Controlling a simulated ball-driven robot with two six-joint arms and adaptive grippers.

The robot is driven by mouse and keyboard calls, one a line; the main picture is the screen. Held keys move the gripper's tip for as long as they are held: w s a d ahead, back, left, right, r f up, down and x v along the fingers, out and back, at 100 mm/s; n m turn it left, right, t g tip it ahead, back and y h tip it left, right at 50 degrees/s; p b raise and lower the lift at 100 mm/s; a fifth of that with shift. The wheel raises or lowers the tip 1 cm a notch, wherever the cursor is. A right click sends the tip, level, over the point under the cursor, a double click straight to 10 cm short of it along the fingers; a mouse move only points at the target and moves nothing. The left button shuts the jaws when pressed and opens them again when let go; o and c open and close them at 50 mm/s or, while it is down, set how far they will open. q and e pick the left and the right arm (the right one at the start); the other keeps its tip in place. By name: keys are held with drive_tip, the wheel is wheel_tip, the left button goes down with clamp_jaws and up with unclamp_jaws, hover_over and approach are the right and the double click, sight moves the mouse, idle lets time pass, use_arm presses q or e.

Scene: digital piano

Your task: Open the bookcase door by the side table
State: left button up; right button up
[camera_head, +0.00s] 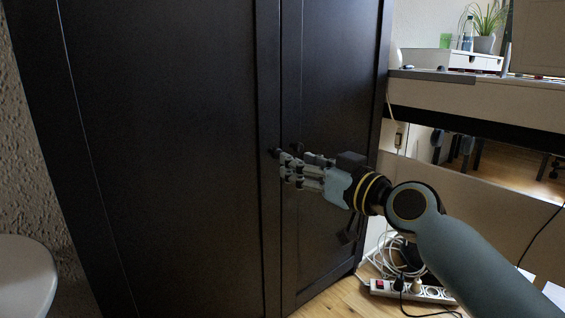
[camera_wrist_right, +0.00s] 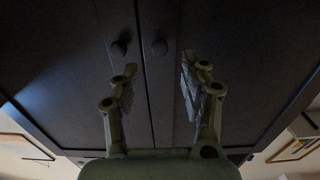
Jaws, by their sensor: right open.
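The dark bookcase has two tall doors that look shut. The left door (camera_head: 165,130) is the one on the side of the white side table (camera_head: 25,278), which shows in part at the lower left. Its dark round knob (camera_head: 274,153) is near its inner edge. The right door (camera_head: 328,90) has its own knob (camera_head: 297,148). My right gripper (camera_head: 284,168) is open in front of the knobs, close to the seam. In the right wrist view, both knobs (camera_wrist_right: 119,48) (camera_wrist_right: 159,46) show beyond the open fingers, with nothing held. My left gripper is out of view.
A white power strip (camera_head: 412,291) and coiled cables (camera_head: 397,258) lie on the wooden floor right of the bookcase. A rough wall is at the far left.

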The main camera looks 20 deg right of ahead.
sight(279, 155)
drive_tip(key=b+x, duration=0.1)
drive_tip(key=x, duration=0.5)
drive_tip(key=shift+f, duration=0.1)
clamp_jaws()
